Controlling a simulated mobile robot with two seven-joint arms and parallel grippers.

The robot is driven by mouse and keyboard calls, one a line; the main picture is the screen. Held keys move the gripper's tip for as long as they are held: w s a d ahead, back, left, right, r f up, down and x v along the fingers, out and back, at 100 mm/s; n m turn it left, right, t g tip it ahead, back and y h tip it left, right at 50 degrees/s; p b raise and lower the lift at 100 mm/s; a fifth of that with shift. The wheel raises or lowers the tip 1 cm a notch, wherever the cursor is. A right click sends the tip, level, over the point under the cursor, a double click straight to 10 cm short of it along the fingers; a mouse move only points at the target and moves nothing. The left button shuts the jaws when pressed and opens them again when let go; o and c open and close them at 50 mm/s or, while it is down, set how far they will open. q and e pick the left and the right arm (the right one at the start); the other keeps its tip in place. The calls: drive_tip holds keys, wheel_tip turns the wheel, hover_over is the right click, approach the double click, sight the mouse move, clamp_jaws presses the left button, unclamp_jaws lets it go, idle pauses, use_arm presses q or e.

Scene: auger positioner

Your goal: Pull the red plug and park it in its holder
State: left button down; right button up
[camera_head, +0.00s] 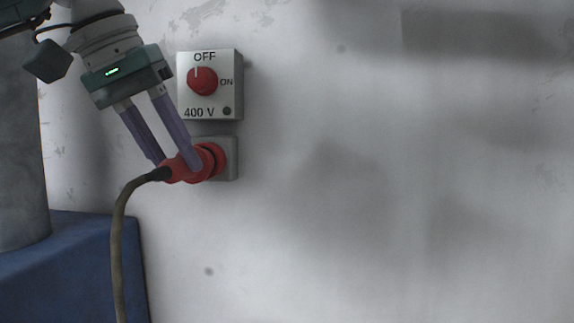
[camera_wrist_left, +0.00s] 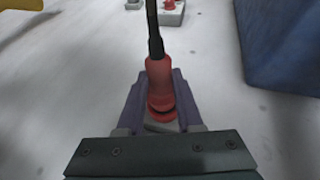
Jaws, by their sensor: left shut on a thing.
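The red plug (camera_head: 176,169) is at the grey wall socket (camera_head: 230,170), its front against the socket's red ring (camera_head: 219,160). I cannot tell how deep it sits. My left gripper (camera_head: 178,165) is shut on the plug, its purple fingers on either side of the plug's body. The plug also shows in the left wrist view (camera_wrist_left: 158,78), between the fingers (camera_wrist_left: 158,105). A dark cable (camera_head: 117,240) hangs down from its back end. I cannot make out the holder with certainty. My right gripper is not in view.
Above the socket is a switch box (camera_head: 233,65) marked 400 V, its red knob (camera_head: 203,82) with the white mark up near OFF. A blue block (camera_head: 95,260) stands lower left. The wall to the right is clear. A small grey fixture with a red part (camera_wrist_left: 171,8) shows in the wrist view.

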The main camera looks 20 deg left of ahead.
use_arm(q)
drive_tip(key=shift+s+d+b, duration=0.2)
drive_tip(key=shift+s+b, duration=0.4)
drive_tip(key=shift+s, duration=0.35)
drive_tip(key=shift+s+r, duration=0.1)
drive_tip(key=shift+s, duration=0.1)
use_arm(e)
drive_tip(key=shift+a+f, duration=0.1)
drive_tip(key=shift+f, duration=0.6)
